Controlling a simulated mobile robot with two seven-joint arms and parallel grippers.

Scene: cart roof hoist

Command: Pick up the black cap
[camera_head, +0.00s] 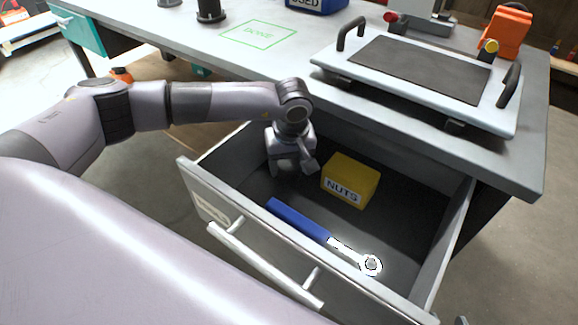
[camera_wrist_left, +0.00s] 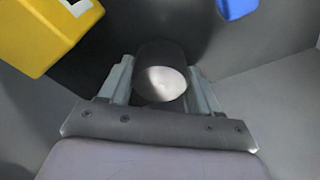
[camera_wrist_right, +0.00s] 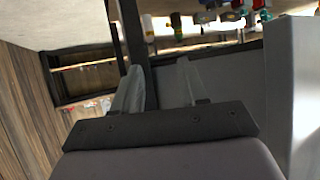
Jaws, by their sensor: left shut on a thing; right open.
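My left gripper (camera_head: 292,168) reaches down into the open drawer (camera_head: 215,175), at its back left. In the left wrist view a dark, round thing (camera_wrist_left: 153,55), the black cap by its look, sits between the fingers (camera_wrist_left: 160,85). The gripper is shut on it. Its end facing the camera looks pale and shiny. In the head view the gripper hides the cap, and I cannot tell whether it touches the drawer floor. My right gripper (camera_wrist_right: 157,85) is open and empty in the right wrist view, away from the drawer.
A yellow NUTS box (camera_head: 350,180) stands just right of the left gripper. A blue-handled wrench (camera_head: 300,220) lies along the drawer's front. On the bench (camera_head: 285,60) are a handled tray (camera_head: 330,62), a black spool-like part (camera_head: 210,10) and a green DONE outline (camera_head: 258,34).

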